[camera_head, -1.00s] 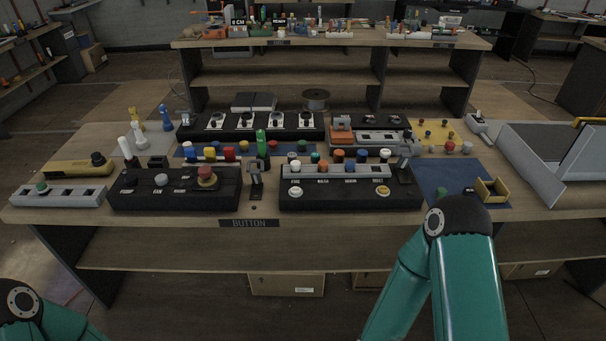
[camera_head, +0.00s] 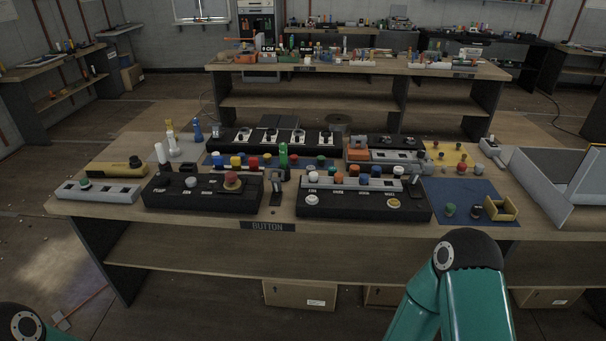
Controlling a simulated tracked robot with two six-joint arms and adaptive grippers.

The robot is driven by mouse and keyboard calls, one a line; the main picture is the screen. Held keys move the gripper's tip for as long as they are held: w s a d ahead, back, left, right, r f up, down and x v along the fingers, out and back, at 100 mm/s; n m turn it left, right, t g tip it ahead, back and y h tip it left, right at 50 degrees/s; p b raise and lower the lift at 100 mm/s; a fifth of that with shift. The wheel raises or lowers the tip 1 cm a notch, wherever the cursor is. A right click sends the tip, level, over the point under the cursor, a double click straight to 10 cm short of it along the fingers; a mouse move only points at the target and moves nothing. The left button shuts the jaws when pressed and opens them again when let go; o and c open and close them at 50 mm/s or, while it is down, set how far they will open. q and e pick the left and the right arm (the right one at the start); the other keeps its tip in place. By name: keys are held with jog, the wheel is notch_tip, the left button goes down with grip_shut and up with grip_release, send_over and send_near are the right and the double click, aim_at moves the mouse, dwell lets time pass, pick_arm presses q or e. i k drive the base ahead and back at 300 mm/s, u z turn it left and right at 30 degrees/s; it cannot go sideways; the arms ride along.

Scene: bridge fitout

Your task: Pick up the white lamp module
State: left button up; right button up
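Several small white parts show, and I cannot tell which is the white lamp module. A white round cap (camera_head: 313,177) and another white cap (camera_head: 398,171) are in the row of coloured caps on the grey strip of the right black button box (camera_head: 362,208). A white knob (camera_head: 190,182) is on the left black button box (camera_head: 203,197). A plain white cylinder (camera_head: 160,153) stands upright at the back left of the bench. Only parts of my arms show at the bottom corners; neither gripper is in view, and nothing in view is held.
The wooden bench (camera_head: 375,243) carries crowded panels and loose coloured caps. A blue mat (camera_head: 470,190) with a yellow holder (camera_head: 500,209) lies at right, beside a grey open tray (camera_head: 540,190). A green-topped post (camera_head: 283,156) stands upright mid-bench. The front edge is mostly clear.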

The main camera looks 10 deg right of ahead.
aim_at(313, 175)
jog(key=u, duration=0.25)
jog(key=i, duration=1.5)
jog(key=z, duration=0.35)
